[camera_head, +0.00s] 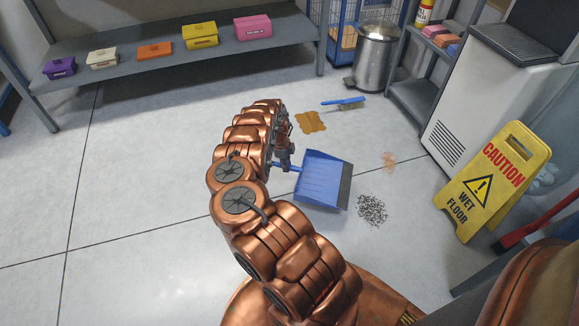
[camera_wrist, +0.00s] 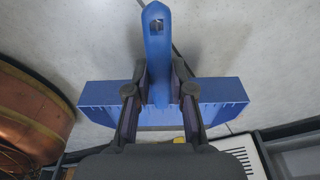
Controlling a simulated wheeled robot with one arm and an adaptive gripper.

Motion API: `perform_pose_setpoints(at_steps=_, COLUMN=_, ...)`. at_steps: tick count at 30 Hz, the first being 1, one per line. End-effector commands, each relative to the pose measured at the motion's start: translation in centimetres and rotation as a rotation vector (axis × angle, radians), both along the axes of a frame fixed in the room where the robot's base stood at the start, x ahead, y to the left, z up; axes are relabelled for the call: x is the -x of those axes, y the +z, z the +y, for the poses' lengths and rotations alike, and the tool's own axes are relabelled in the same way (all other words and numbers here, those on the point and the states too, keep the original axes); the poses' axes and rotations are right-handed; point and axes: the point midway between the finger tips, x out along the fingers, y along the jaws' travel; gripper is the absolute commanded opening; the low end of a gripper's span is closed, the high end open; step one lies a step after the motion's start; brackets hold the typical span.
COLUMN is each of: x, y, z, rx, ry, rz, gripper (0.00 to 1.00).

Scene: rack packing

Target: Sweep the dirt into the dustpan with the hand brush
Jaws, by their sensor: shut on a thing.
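The blue dustpan (camera_head: 322,181) is on or just above the grey floor, with its dark lip facing right. My gripper (camera_head: 285,165) is shut on the dustpan's handle. The wrist view shows the handle (camera_wrist: 157,60) between the two fingers (camera_wrist: 158,92), with the pan (camera_wrist: 100,95) spreading to both sides behind it. The dirt (camera_head: 372,210) is a patch of dark specks on the floor, a little right of the dustpan's lip and apart from it. The hand brush (camera_head: 344,104), with a blue handle and pale bristles, lies on the floor further back.
A yellow wet floor sign (camera_head: 492,180) stands at the right. A brown stain (camera_head: 310,122) and a fainter orange stain (camera_head: 389,161) mark the floor. A metal bin (camera_head: 375,58) stands at the back. A low shelf (camera_head: 190,62) holds several coloured boxes. The left floor is clear.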

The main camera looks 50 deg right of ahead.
Motion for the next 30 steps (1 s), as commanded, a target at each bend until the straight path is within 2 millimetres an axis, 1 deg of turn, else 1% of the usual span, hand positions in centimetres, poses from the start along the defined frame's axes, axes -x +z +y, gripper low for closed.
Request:
perform_pose_setpoints(at_steps=1, x=0.5, y=-0.2, z=-0.5, rx=0.001, ry=-0.018, rz=0.0, gripper=0.0)
perform_pose_setpoints(at_steps=3, x=0.8, y=-0.4, z=-0.9, rx=0.001, ry=-0.035, rz=-0.002, gripper=0.0)
perform_pose_setpoints(at_steps=11, x=1.0, y=-1.2, z=-1.0, rx=0.0, ry=-0.042, rz=-0.002, gripper=0.0)
perform_pose_setpoints(at_steps=30, x=1.0, y=-6.1, z=-1.0, rx=0.0, ry=-0.038, rz=-0.002, gripper=0.0)
